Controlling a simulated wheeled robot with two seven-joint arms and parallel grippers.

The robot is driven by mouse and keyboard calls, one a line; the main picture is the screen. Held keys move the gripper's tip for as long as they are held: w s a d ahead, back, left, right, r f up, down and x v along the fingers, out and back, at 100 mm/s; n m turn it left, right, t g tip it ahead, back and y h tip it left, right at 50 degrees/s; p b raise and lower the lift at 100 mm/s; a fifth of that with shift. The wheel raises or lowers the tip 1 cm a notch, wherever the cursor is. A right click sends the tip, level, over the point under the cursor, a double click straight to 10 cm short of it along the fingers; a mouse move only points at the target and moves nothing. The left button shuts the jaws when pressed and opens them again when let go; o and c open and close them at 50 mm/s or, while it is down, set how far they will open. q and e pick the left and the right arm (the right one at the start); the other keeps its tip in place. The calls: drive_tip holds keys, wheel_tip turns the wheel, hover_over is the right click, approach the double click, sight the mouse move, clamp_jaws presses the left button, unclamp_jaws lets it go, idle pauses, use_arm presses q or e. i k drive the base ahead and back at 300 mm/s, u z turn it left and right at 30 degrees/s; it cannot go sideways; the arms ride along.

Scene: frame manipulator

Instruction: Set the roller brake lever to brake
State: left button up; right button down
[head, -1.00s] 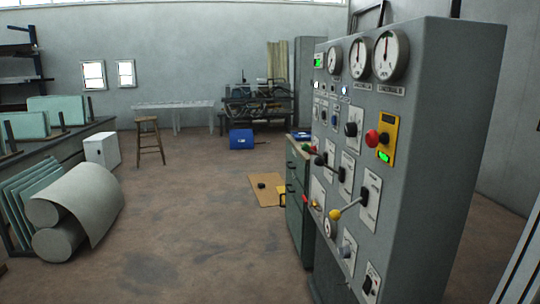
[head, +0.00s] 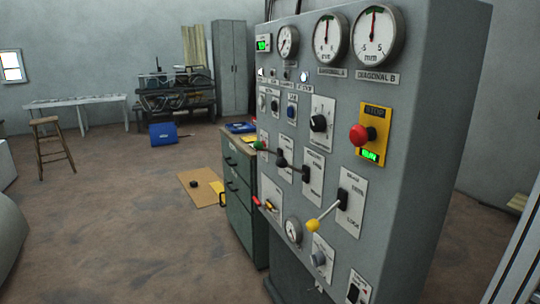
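A grey control cabinet (head: 425,130) stands at the right with its panel facing left. A lever with a yellow knob (head: 313,225) sits low on the panel. Its pale rod slopes down and left from a black slot on a white plate (head: 352,215). Left of it are levers with a black knob (head: 282,162) and a green knob (head: 261,146), and a small red-handled lever (head: 257,201). The plate lettering is too small to read surely, so I cannot tell which is the roller brake lever. Neither of my grippers is in view.
A red stop button (head: 360,135) on a yellow plate and two large dials (head: 378,35) are above the levers. A green drawer cabinet (head: 238,205) stands at the panel's far end. A stool (head: 50,150) is at left. The floor before the panel is clear.

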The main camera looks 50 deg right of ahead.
sight(281, 162)
drive_tip(key=z, duration=0.55)
drive_tip(key=i, duration=0.7)
drive_tip(key=z, duration=0.75)
